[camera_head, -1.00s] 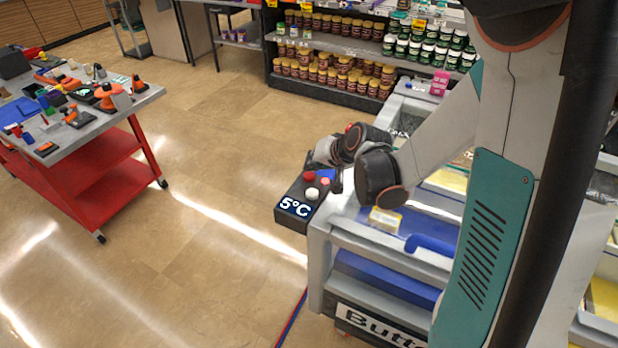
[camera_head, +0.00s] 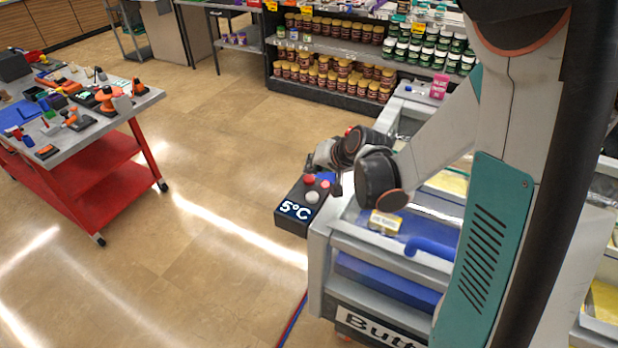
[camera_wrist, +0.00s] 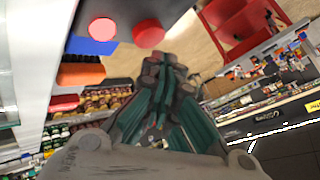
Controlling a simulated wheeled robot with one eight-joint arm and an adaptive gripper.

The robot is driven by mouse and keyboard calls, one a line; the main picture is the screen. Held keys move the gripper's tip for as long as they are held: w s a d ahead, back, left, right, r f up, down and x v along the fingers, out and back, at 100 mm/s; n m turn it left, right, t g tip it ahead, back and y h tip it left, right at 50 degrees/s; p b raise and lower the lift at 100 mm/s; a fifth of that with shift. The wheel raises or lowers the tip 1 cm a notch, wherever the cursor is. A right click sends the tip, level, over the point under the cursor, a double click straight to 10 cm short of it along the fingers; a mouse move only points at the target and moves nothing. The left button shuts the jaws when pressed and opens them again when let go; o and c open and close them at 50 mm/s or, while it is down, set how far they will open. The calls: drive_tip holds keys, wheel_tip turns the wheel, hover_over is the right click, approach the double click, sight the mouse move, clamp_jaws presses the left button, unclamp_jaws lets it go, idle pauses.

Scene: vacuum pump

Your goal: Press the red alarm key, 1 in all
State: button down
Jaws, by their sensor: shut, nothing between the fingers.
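A dark control box (camera_head: 291,220) with a lit "5°C" display sits at the corner of the freezer. On its top are a red key (camera_head: 309,179), a smaller pinkish-red key (camera_head: 324,184) and a white knob (camera_head: 313,197). In the wrist view one round key (camera_wrist: 102,28) looks pale red and bright, and another (camera_wrist: 148,34) is deeper red. I cannot tell which is the alarm key. My gripper (camera_wrist: 165,62) is shut and empty, its tips close to the deeper red key; contact cannot be told. In the head view it (camera_head: 309,163) is small, just behind the keys.
The freezer (camera_head: 385,262) with blue and yellow goods stands under my arm. A red cart (camera_head: 95,165) with tools on its grey top is at the left. Shelves of jars (camera_head: 335,60) stand at the back. The floor between cart and freezer is clear.

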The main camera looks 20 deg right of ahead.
sight(312, 177)
drive_tip(key=shift+f, duration=0.15)
drive_tip(key=shift+f+b, duration=0.3)
drive_tip(key=shift+b, duration=0.2)
drive_tip(key=shift+f+b, duration=0.4)
drive_tip(key=shift+b, duration=0.05)
idle(0.7)
drive_tip(key=shift+r, duration=0.1)
drive_tip(key=shift+r+p, duration=0.6)
drive_tip(key=shift+r, duration=0.15)
drive_tip(key=shift+r, duration=0.15)
drive_tip(key=shift+r+p, duration=1.8)
drive_tip(key=shift+r, duration=0.6)
